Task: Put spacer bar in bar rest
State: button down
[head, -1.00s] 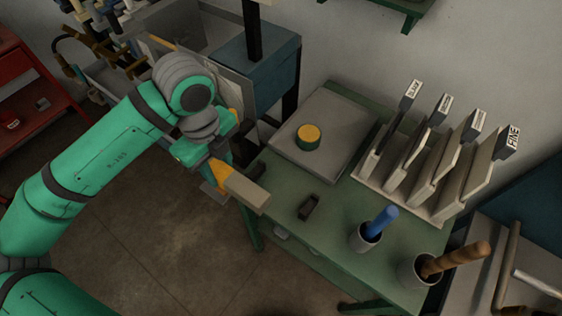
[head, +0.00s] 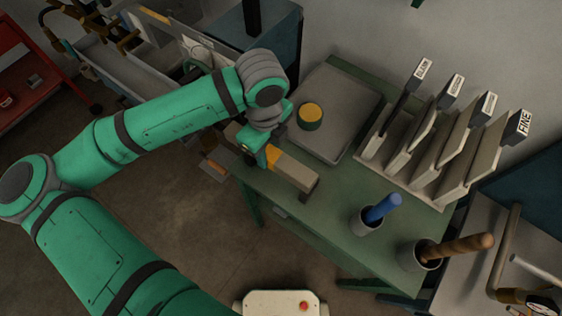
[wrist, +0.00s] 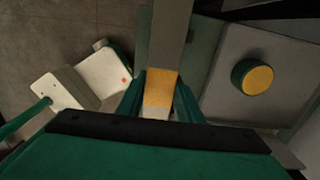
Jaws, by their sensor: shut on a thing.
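The spacer bar (head: 297,174), a grey-beige bar with a yellow band, is in my gripper (head: 264,156). My gripper is shut on it near the yellow band. In the wrist view the bar (wrist: 171,28) runs away from between the fingers (wrist: 160,98). The bar lies over the near left part of the green table, in the area of the two dark blocks that appear to be the bar rest. The bar and gripper now hide most or all of the rest. I cannot tell whether the bar touches it.
A grey plate (head: 343,87) with a yellow-topped green round piece (head: 310,117) lies behind the bar. A rack of labelled slabs (head: 431,150) stands at right. Cups with a blue handle (head: 383,208) and a wooden handle (head: 455,254) stand on the table's right part.

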aim_at(281, 152)
jog(key=shift+d+f, duration=1.45)
jog(key=shift+f, duration=0.25)
jog(key=shift+d+f, duration=0.1)
jog(key=shift+f, duration=1.55)
jog(key=shift+f, duration=0.1)
jog(key=c, duration=1.3)
grip_release()
jog(key=shift+s, duration=0.1)
jog(key=shift+o, duration=0.2)
notch_tip(281, 152, up, 12)
jog(key=shift+r, duration=0.15)
